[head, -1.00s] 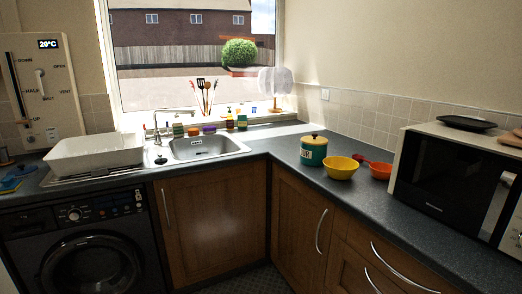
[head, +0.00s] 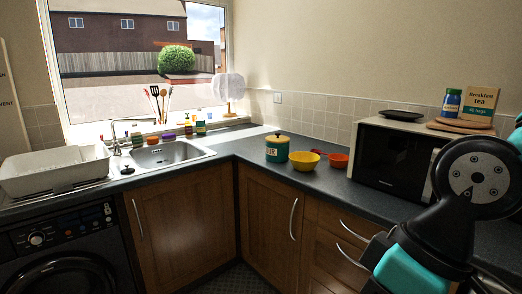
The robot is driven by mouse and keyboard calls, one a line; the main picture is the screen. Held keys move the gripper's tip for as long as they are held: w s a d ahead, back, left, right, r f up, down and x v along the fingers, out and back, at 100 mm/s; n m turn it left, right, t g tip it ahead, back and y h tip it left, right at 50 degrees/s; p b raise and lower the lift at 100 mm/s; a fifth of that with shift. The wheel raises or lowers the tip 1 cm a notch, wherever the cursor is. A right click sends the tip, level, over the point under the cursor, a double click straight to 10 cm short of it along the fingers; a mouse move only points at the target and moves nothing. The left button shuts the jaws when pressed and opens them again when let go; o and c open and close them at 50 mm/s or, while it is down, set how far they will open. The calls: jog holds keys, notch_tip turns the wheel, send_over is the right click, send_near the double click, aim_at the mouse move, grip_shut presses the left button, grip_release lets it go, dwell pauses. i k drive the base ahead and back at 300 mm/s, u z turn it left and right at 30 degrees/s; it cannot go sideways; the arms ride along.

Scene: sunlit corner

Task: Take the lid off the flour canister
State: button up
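The flour canister (head: 277,152) is a teal, round container with a label on its front. It stands upright on the dark worktop near the corner. Its yellow lid (head: 277,138) sits on top, with a small dark knob. The canister's label is too small to read. My arm shows at the right edge of the head view, well apart from the canister. My gripper is outside the picture.
A yellow bowl (head: 304,160) stands close right of the canister, with an orange bowl (head: 334,160) beside it. A microwave (head: 392,158) stands further right. The sink (head: 165,155) lies left. Worktop (head: 240,148) left of the canister is clear.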

aim_at(276, 138)
jog(key=u, duration=0.3)
jog(key=i, duration=0.6)
jog(key=u, duration=0.5)
jog(key=i, duration=1.15)
jog(key=z, duration=0.7)
jog(key=i, duration=1.1)
jog(key=z, duration=0.7)
